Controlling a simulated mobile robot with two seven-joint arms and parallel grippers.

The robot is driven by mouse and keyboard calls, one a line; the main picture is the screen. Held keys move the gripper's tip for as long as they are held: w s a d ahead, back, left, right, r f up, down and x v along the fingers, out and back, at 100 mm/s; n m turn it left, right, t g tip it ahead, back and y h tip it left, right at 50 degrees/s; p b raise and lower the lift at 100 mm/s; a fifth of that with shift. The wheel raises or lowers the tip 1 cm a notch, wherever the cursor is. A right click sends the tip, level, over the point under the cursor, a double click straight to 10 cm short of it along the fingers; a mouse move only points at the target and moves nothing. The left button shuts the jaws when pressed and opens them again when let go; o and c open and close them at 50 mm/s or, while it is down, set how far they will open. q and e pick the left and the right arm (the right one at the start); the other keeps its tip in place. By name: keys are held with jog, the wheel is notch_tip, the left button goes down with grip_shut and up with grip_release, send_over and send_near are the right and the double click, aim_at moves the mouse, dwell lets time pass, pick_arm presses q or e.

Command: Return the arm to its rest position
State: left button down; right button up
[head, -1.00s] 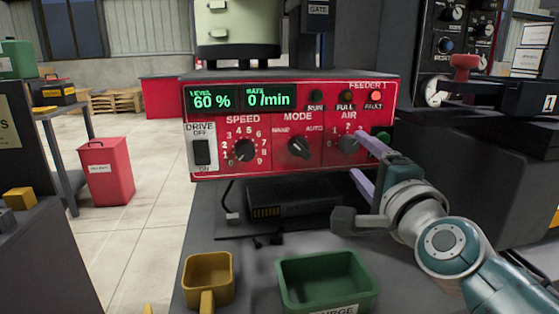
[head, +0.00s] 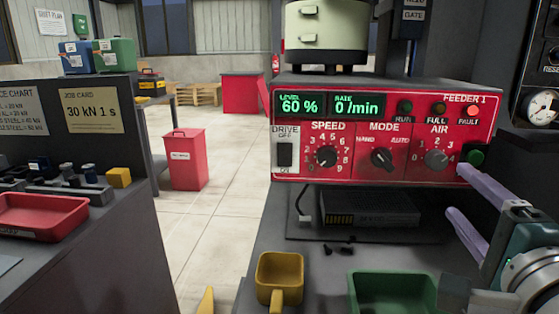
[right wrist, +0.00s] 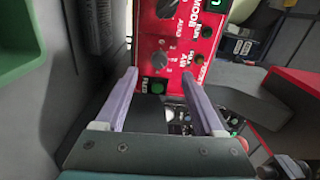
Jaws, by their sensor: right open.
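My right gripper (head: 464,196) is open and empty at the right of the head view, in front of the lower right corner of the red feeder control panel (head: 300,163). Its two lilac fingers also show apart in the right wrist view (right wrist: 165,95), with the panel's AIR knob (right wrist: 160,62) and green button (right wrist: 157,87) seen between and beyond them. In the head view the AIR knob (head: 436,160) and green button (head: 474,156) are uncovered. The panel reads LEVEL 60 % and RATE 0/min, and the FAULT lamp (head: 473,111) is lit.
A yellow scoop (head: 280,268) and a green bin (head: 392,291) stand on the bench below the panel. A dark box (head: 370,207) sits under the panel. A side bench with a red tray (head: 38,217) is at left. Open floor (head: 225,190) lies between.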

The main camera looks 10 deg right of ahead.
jog(key=s+a+r+n+g+y+p, duration=0.4)
jog(key=s+a+n+g+y+p, duration=0.35)
jog(key=a+n+p, duration=0.55)
jog(key=s+d+r+n+g+h+p, duration=0.1)
jog(key=s+r+n+g+p, duration=0.15)
jog(key=s+n, duration=0.4)
jog(key=s+d+r+n+g+h+p, duration=0.1)
jog(key=s+n+g+h+p, duration=0.2)
jog(key=s, duration=0.6)
notch_tip(320, 180, up, 37)
jog(key=g+y+p, duration=0.1)
jog(key=p, duration=3.5)
jog(key=shift+s+d, duration=0.3)
jog(key=shift+d, duration=0.05)
